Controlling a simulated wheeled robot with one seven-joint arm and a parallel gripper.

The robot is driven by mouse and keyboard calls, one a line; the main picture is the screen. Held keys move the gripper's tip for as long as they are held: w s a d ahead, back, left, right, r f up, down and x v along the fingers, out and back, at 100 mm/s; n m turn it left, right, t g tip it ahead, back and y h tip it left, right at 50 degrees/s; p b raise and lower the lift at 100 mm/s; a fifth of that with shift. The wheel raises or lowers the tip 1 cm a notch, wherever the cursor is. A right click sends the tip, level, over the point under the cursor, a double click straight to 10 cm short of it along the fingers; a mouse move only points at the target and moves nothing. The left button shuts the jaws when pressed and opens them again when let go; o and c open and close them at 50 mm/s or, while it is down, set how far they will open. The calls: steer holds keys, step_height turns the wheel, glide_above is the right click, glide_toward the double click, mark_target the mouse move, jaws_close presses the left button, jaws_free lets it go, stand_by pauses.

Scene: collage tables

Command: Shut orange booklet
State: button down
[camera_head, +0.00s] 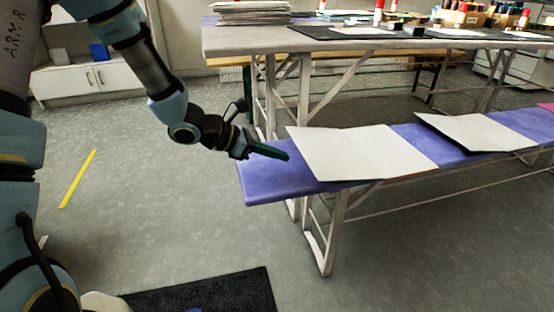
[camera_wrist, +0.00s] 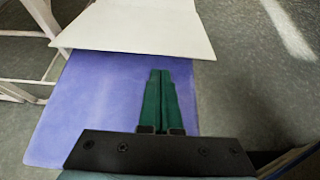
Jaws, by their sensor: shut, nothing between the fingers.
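No orange cover shows in either view. An open booklet (camera_head: 362,152) lies with white pages up on the blue-topped bench (camera_head: 266,180); its cover colour is hidden. In the wrist view this booklet (camera_wrist: 140,25) lies just beyond my fingertips. A second open booklet (camera_head: 476,131), with white pages and a dark edge, lies farther right on the bench. My gripper (camera_head: 286,155), with green fingers, is shut and empty over the left end of the bench, close to the near booklet's left edge. In the wrist view its fingers (camera_wrist: 160,75) are together and apart from the pages.
A higher table (camera_head: 230,45) behind holds a paper stack (camera_head: 250,12), dark mats and craft supplies. A pink item (camera_head: 546,106) shows at the bench's far right. The floor (camera_head: 170,220) left of the bench is mostly clear, with a dark mat (camera_head: 215,292) in front.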

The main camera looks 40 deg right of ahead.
mark_target(300, 172)
steer(key=b+x, duration=0.1)
steer(key=x, duration=0.5)
steer(key=shift+d+f+b, duration=0.15)
steer(key=shift+f+b, duration=0.05)
steer(key=shift+b, duration=0.1)
steer(key=shift+s+d+f, duration=0.1)
steer(key=shift+s+d, duration=0.05)
steer(key=shift+d, duration=0.05)
